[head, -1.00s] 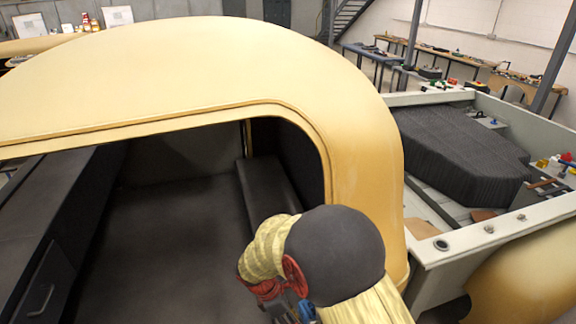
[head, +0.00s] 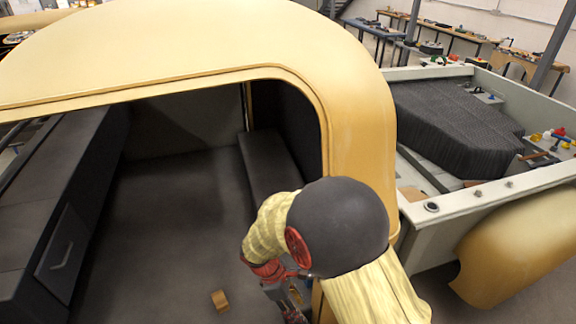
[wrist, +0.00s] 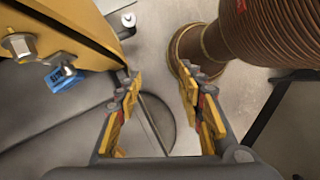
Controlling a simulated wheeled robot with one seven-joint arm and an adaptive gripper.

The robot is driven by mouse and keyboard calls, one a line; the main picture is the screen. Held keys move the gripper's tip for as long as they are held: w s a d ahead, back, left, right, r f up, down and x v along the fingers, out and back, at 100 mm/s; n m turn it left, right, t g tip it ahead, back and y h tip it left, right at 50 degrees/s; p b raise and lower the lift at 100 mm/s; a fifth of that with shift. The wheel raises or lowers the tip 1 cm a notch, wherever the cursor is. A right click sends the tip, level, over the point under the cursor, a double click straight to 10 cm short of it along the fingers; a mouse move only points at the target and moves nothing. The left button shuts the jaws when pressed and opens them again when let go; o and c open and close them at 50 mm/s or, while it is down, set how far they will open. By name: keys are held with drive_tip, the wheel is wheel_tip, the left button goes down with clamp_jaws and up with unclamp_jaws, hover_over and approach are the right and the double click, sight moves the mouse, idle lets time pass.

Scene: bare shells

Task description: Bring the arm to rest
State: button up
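My arm, with a yellow fabric-like sleeve and a dark round joint, reaches into the opening of the cream-yellow shell (head: 200,50) in the head view. My gripper (wrist: 160,82) shows in the wrist view with its two yellow-padded fingers apart and nothing between them. Beyond the fingers is a pale surface with a round dark disc. In the head view the gripper end is low, partly hidden by the arm, near the shell's right side. I cannot tell there how close it is to the shell.
A small wooden block (head: 220,301) lies on the dark floor inside the shell. A dark bench (head: 270,165) stands inside, and a cabinet with a handle (head: 62,255) is at left. A brown ribbed cylinder (wrist: 270,30) and a yellow edge with bolts (wrist: 80,22) flank the gripper.

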drive_tip(key=s+d+r+m+t+y+b, duration=0.2)
drive_tip(key=s+d+r+m+t+b, duration=0.1)
drive_tip(key=s+d+r+m+b, duration=0.3)
drive_tip(key=s+d+r+m+t+y+b, duration=0.2)
drive_tip(key=s+d+r+m+t+b, duration=0.2)
drive_tip(key=d+m+b, duration=0.6)
drive_tip(key=shift+s+d+r+m+y+b, duration=0.2)
drive_tip(key=shift+s+r+m+y+b, duration=0.15)
drive_tip(key=shift+s+r+b, duration=1.15)
drive_tip(key=shift+w+f, duration=0.15)
drive_tip(key=shift+w, duration=0.05)
drive_tip(key=shift+c, duration=0.2)
idle(1.5)
